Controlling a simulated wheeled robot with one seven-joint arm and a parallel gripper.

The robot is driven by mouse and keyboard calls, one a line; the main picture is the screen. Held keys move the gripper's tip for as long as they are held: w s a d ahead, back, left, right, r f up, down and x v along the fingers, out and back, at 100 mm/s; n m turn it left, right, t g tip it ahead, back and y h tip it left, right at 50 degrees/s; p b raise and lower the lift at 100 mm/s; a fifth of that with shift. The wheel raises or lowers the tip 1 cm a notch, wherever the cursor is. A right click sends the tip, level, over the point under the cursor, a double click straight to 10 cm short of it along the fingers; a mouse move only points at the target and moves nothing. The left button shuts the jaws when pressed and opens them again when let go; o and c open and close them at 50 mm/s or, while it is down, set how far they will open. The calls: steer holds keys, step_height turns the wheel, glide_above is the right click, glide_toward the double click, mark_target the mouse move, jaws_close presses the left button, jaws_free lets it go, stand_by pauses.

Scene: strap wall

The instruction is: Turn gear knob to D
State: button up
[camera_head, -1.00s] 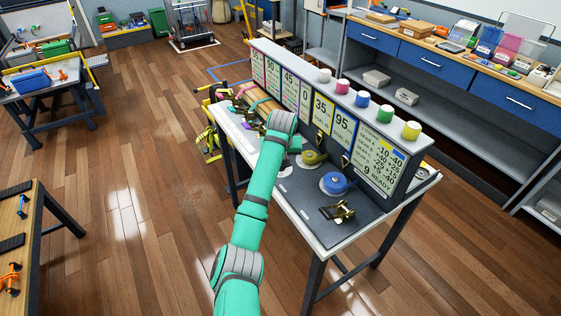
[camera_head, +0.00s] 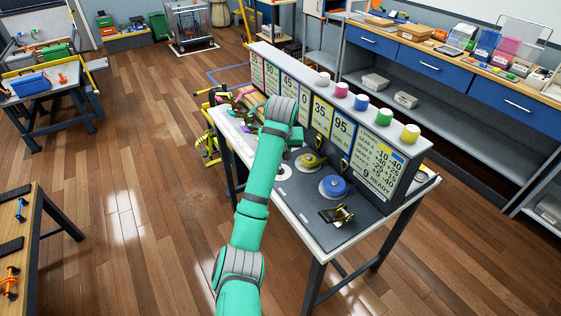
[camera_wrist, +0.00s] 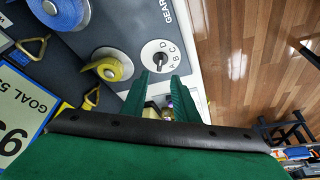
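The gear knob dial (camera_wrist: 160,56) is a white disc with the letters A, B, C and D and a small dark knob (camera_wrist: 158,62) at its middle. I cannot tell for sure which letter the knob points to. My gripper (camera_wrist: 165,76) is open; its two green fingers reach toward the dial's near edge, with a gap between them and nothing held. It appears apart from the knob. In the head view part of the white dial (camera_head: 283,171) shows beside my arm, and my gripper is hidden behind the arm.
A yellow strap roll (camera_wrist: 107,68) and a blue strap roll (camera_wrist: 62,10) stand on the bench beside the dial. The upright panel (camera_head: 347,125) with number cards runs along the bench's back. A brass buckle (camera_head: 337,214) lies at the near end.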

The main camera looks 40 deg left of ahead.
steer(key=shift+v, duration=1.65)
steer(key=shift+w+d, duration=0.1)
